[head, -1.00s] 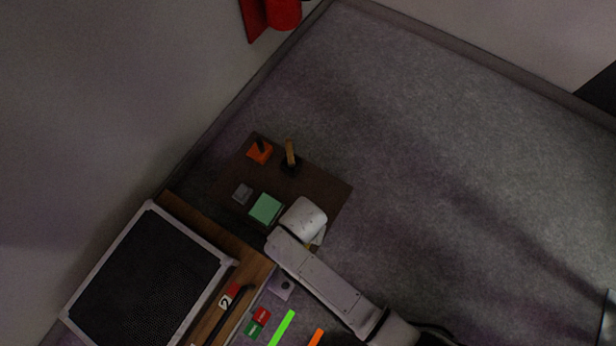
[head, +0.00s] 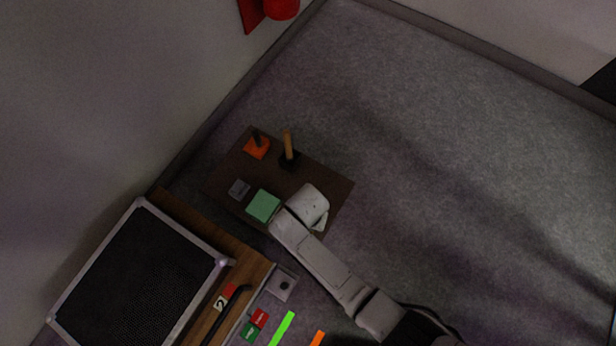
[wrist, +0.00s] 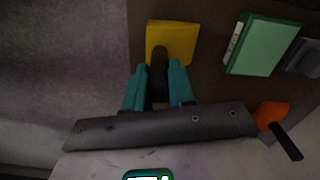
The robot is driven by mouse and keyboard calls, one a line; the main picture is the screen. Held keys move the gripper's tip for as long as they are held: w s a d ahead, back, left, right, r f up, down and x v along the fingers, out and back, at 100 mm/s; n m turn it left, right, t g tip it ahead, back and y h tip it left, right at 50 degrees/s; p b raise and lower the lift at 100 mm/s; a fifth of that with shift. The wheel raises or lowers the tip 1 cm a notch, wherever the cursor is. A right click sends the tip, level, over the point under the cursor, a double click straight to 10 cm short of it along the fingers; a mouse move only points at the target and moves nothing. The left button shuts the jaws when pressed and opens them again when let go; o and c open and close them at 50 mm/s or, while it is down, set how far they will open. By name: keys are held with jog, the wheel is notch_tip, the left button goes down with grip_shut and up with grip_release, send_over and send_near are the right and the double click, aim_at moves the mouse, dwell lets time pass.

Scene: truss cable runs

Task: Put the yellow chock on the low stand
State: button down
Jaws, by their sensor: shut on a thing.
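The yellow chock (wrist: 170,36) shows in the wrist view as a yellow block with a dark upright handle. The teal fingers of my gripper (wrist: 158,67) are shut on that handle. The low stand (head: 325,182) is a dark brown slab on the grey floor in the head view. Its brown top (wrist: 205,70) lies under the chock in the wrist view. I cannot tell whether the chock touches it. In the head view my arm's end covers the stand's right part and hides the chock.
On the stand are a green box (head: 263,206), a grey block (head: 239,188), an orange chock (head: 257,148) with a dark handle and a wooden-handled tool (head: 288,150). A wooden bench (head: 190,221) with a black mesh panel (head: 140,275) stands at the lower left.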

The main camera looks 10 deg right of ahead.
jog(key=shift+f, duration=0.1)
jog(key=c, duration=0.9)
grip_release()
jog(key=shift+c, duration=0.2)
notch_tip(320, 180, up, 12)
jog(key=p, duration=0.5)
jog(key=shift+p, duration=0.35)
jog(key=s+d+r+n, duration=0.1)
jog(key=s+d+r, duration=0.3)
jog(key=d, duration=0.4)
jog(key=s+d+r+n, duration=0.1)
jog(key=s+d+r, duration=0.3)
jog(key=d+r, duration=0.2)
jog(key=s+d+r+n+t, duration=0.1)
jog(key=s+d+r, duration=0.3)
jog(key=d, duration=0.7)
jog(key=shift+s+r+n, duration=0.2)
jog(key=shift+r+n, duration=0.4)
jog(key=shift+r, duration=0.25)
